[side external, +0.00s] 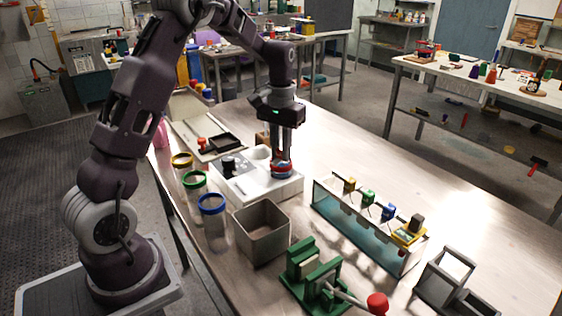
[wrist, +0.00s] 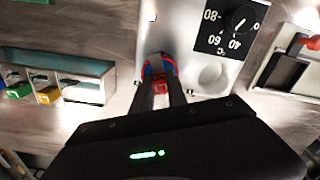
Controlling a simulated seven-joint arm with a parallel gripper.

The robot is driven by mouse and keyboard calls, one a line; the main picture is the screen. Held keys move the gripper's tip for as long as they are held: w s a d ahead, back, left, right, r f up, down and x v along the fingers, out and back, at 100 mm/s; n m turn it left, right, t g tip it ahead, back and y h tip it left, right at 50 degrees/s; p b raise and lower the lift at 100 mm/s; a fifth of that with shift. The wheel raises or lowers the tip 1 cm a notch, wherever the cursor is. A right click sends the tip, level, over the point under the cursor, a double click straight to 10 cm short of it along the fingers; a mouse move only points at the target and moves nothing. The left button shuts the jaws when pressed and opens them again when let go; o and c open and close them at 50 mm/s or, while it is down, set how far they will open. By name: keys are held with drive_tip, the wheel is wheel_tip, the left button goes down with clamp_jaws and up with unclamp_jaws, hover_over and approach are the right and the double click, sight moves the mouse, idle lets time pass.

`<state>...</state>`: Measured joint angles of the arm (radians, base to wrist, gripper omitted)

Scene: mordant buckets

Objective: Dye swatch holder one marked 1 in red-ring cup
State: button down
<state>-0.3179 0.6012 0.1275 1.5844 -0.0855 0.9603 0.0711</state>
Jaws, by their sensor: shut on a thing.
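My gripper (side external: 281,160) points straight down over the white heating unit (side external: 232,185), its fingers shut on a small red holder (wrist: 160,86). The red-ring cup (side external: 281,172) sits in the right part of that unit, right under the fingertips. In the wrist view the cup's red rim (wrist: 147,73) and some blue show just beyond the held piece. The holder's lower part is hidden, so I cannot tell how deep it is in the cup. No number can be read on it. My gripper also shows in the wrist view (wrist: 160,97).
Yellow-ring (side external: 181,160), green-ring (side external: 194,180) and blue-ring (side external: 211,203) cups stand left of the unit. A square grey bin (side external: 262,232) is in front. A glass rack (side external: 365,230) with coloured holders stands right, a green press (side external: 318,280) nearer. Bare table lies behind the rack.

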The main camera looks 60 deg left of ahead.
drive_tip(key=shift+f, duration=0.3)
drive_tip(key=shift+r, duration=0.4)
drive_tip(key=shift+f, duration=0.4)
idle(2.2)
drive_tip(key=shift+r, duration=0.15)
drive_tip(key=shift+r, duration=0.25)
drive_tip(key=shift+f, duration=0.4)
